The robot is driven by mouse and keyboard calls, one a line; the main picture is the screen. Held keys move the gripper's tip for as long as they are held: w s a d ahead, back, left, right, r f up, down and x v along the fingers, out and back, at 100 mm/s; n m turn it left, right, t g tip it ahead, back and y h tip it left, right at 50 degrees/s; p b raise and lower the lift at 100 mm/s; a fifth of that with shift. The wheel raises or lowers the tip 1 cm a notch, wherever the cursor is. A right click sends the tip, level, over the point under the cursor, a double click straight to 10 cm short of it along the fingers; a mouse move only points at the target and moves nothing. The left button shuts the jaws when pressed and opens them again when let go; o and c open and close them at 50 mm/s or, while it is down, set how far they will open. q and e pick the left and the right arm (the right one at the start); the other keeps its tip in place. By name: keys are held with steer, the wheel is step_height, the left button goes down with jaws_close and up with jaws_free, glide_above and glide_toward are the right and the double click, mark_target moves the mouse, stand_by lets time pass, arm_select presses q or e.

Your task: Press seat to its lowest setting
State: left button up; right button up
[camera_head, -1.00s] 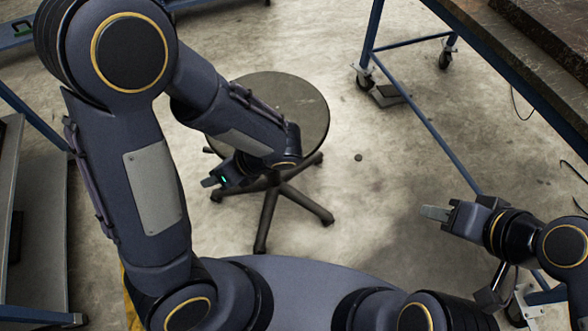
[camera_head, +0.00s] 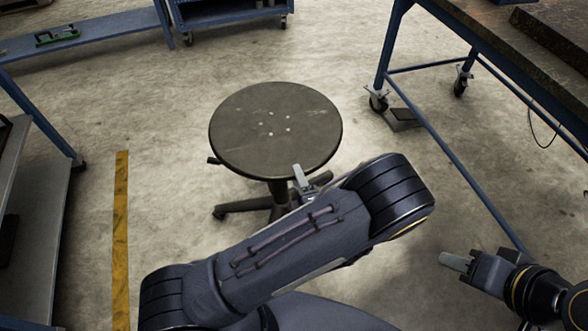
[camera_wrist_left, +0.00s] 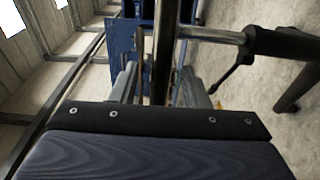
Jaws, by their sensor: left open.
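The stool's round dark seat (camera_head: 275,130) faces up in the head view, on a post with a dark legged base (camera_head: 245,206). A small lever end (camera_head: 214,161) sticks out under the seat's left edge. My left gripper (camera_head: 302,180) is at the seat's front edge, mostly hidden behind my own forearm. In the left wrist view my left gripper (camera_wrist_left: 160,85) is open, its grey fingers apart, with a dark post (camera_wrist_left: 165,45) passing between them in the picture. A rod with a black handle (camera_wrist_left: 282,44) runs right from there. Contact is unclear. My right gripper (camera_head: 457,262) is away at the right.
A blue-framed workbench (camera_head: 440,150) on castors stands at the right. Grey shelving (camera_head: 35,220) is at the left, and a blue bench (camera_head: 90,42) is at the back left. A yellow floor line (camera_head: 121,230) runs at the left. Floor around the stool is clear.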

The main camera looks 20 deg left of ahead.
arm_select(q)
steer(key=shift+x, duration=2)
